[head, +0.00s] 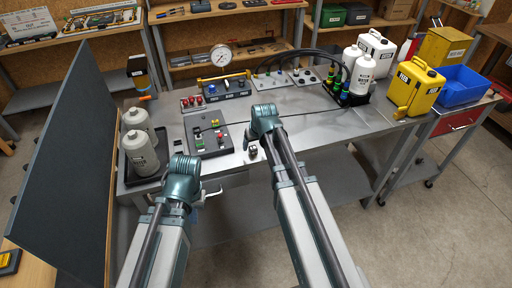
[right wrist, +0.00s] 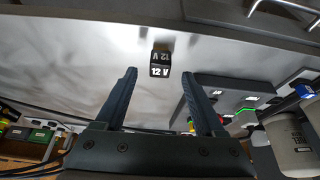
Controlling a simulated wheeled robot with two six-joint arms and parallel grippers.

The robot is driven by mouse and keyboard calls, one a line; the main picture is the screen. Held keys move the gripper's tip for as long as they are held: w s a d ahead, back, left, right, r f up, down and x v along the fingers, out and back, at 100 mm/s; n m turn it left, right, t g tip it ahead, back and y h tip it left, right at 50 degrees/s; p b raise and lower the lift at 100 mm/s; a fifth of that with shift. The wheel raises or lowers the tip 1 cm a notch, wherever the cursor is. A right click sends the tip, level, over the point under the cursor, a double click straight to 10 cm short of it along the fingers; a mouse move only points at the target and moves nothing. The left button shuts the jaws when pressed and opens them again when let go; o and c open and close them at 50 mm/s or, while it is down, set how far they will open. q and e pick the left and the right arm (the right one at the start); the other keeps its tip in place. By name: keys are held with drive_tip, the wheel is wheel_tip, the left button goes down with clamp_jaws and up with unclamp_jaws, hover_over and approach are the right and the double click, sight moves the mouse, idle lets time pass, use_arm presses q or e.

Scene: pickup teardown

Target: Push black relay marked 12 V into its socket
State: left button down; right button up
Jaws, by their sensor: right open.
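The black relay marked 12 V (right wrist: 160,70) stands on the grey metal bench in the right wrist view.
Two white bottles (head: 142,152) stand in a tray at the bench's left, by a dark upright panel (head: 65,160). A gauge (head: 221,56) and hose fittings stand behind. The bench right of my right arm is clear.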

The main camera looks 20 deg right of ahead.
sight(253, 148)
drive_tip(key=b+x, duration=0.2)
drive_tip(key=x, duration=0.2)
drive_tip(key=shift+b, duration=0.3)
use_arm(q)
wheel_tip(253, 148, down, 4)
drive_tip(key=shift+r, duration=0.15)
use_arm(e)
clamp_jaws()
